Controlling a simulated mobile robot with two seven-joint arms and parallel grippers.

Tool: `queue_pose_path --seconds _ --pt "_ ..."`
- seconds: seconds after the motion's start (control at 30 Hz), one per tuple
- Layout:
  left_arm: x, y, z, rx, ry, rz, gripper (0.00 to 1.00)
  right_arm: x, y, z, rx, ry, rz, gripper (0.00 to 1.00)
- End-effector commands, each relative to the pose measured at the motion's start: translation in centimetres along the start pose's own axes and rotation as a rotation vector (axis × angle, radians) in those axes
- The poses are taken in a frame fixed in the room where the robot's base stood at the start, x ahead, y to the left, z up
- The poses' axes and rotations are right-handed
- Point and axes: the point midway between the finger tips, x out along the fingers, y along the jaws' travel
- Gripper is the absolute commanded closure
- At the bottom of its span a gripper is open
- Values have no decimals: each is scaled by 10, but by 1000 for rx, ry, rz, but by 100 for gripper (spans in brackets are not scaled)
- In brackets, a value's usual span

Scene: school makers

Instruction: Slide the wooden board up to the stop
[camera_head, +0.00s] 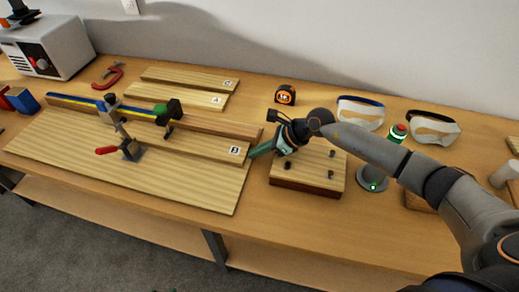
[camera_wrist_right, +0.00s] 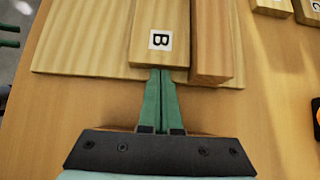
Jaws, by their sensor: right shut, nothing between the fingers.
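The wooden board marked B (camera_head: 205,147) lies flat on the wide base panel (camera_head: 190,186), along the front of a wooden rail (camera_head: 225,127) with a blue and yellow strip. A black stop with a green knob (camera_head: 168,112) sits on the rail; I cannot tell its gap to the board's far end. A red-handled clamp (camera_head: 126,148) stands at the board's left part. My right gripper (camera_head: 254,153) is shut and empty at board B's right end. In the right wrist view, its green fingertips (camera_wrist_right: 161,72) are at or nearly touching the end face of board B (camera_wrist_right: 158,22). My left gripper is out of view.
A pegged wooden block (camera_head: 308,172) stands right of the panel, close under my right arm. Boards C (camera_head: 190,78) and A (camera_head: 180,94) lie behind the rail. A tape measure (camera_head: 285,95), goggles (camera_head: 361,112) and a round grey device (camera_head: 372,179) are nearby.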

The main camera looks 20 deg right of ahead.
Motion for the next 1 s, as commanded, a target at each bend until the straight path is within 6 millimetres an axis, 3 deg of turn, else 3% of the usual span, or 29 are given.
queue_pose_path --seconds 0.17,0.5,1.0 --pt "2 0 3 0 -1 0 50 6 0 5 -1 -3 0 100" --pt "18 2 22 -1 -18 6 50 49 0 48 0 -3 0 100" --pt "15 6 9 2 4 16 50 47 0 56 -1 -9 2 100"
